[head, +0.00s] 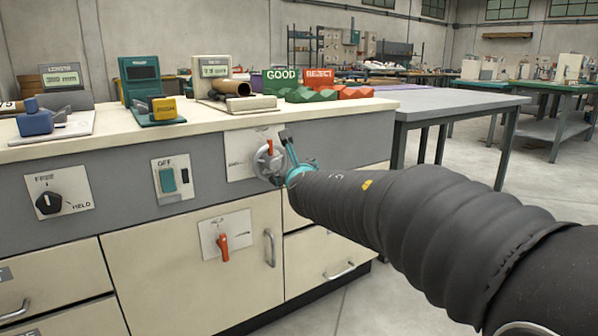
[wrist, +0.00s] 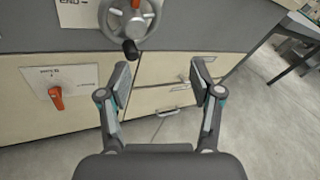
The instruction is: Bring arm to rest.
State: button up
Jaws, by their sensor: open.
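My arm reaches from the right of the head view toward the bench front. My gripper (wrist: 160,72) is open and empty in the wrist view, its two fingers spread apart. In the head view its end (head: 290,150) overlaps a round handwheel (head: 268,160) on the bench front. In the wrist view the handwheel (wrist: 130,14), with a dark knob, lies beyond and above the fingertips. Nothing sits between the fingers; whether a fingertip touches the wheel I cannot tell.
The bench front carries a black dial (head: 48,202), an OFF switch (head: 172,179) and a red-orange lever (head: 223,246). Devices and GOOD and REJECT bins (head: 318,80) stand on the bench top. A grey table (head: 450,102) stands to the right, with open floor before it.

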jog(key=s+d+f+m+g+h+p, duration=0.1)
jog(key=s+d+f+m+g+h, duration=0.25)
jog(key=s+d+m, duration=0.7)
jog(key=s+d+f+m+g+h+p, duration=0.2)
jog(key=s+d+f+m+h, duration=0.25)
jog(key=m, duration=1.15)
jog(key=s+d+f+m+g+y+p, duration=0.1)
jog(key=s+f+m+g+y+p, duration=0.15)
jog(key=s+m, duration=0.45)
jog(key=s+d+f+m+g+y+p, duration=0.1)
jog(key=s+f+m+g, duration=0.15)
jog(key=s+m, duration=0.45)
jog(key=s+r+m+y+p, duration=0.1)
jog(key=s+r+p, duration=0.3)
jog(key=s, duration=0.6)
jog(key=shift+r+y, duration=0.65)
jog(key=shift+r, duration=0.4)
